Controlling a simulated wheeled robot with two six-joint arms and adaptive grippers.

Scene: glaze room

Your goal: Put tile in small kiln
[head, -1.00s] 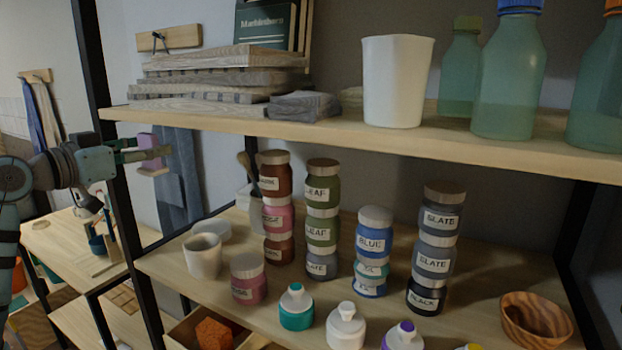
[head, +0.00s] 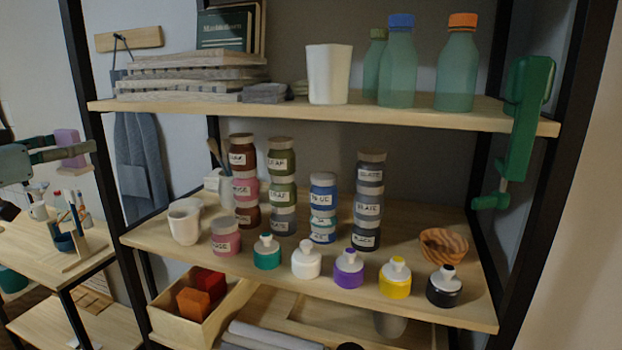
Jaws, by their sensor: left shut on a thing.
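I see no small kiln in this view. My right gripper is not in view.
Stacked jars and squeeze bottles fill the middle shelf (head: 455,307). Boards, a white cup (head: 328,74) and green bottles stand on the upper shelf (head: 205,107). A green clamp (head: 522,125) sits at its right end. A low table (head: 35,245) with tools stands left.

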